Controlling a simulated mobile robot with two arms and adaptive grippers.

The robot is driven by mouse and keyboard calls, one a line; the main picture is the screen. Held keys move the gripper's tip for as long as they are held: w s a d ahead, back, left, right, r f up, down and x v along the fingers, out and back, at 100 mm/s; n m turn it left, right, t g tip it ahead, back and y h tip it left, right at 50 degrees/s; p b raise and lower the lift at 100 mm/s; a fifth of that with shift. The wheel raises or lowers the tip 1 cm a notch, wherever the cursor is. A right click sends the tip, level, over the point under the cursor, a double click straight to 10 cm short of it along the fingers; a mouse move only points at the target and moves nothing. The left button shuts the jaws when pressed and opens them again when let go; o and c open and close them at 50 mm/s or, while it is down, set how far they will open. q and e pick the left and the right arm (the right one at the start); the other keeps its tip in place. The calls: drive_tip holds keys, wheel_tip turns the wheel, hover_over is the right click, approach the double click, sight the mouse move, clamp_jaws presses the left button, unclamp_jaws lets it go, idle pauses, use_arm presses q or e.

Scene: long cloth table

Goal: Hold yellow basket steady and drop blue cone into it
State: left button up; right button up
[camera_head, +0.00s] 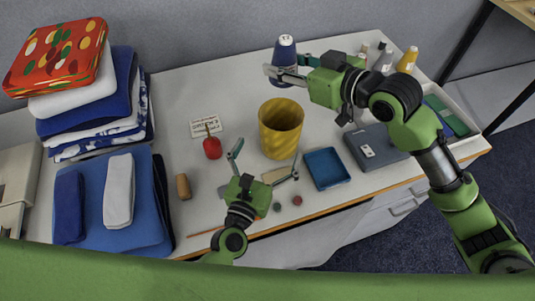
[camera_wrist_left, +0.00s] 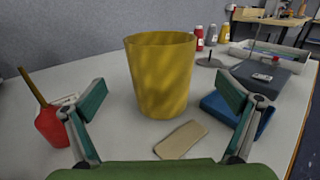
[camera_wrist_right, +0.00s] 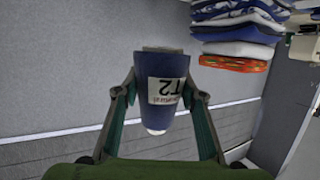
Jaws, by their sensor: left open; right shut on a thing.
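The yellow basket (camera_head: 281,131) stands upright in the middle of the table and looks empty from above. It also shows in the left wrist view (camera_wrist_left: 161,75). My left gripper (camera_head: 264,160) is open just in front of the basket, with its fingers spread and apart from it. The blue cone (camera_head: 285,62), with a white label, is behind the basket in the head view. My right gripper (camera_head: 290,68) is shut on it. The right wrist view shows the cone (camera_wrist_right: 160,88) between both fingers.
A red bottle (camera_head: 212,146) and a small card (camera_head: 206,124) are left of the basket. A blue tray (camera_head: 327,168) and a grey box (camera_head: 372,146) lie to the right. Folded cloths (camera_head: 120,190) fill the left side. Several bottles (camera_head: 407,60) stand at back right.

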use_arm(q)
approach(287, 110)
drive_tip(key=x, duration=0.5)
drive_tip(key=shift+r, duration=0.1)
drive_tip(key=c, duration=1.2)
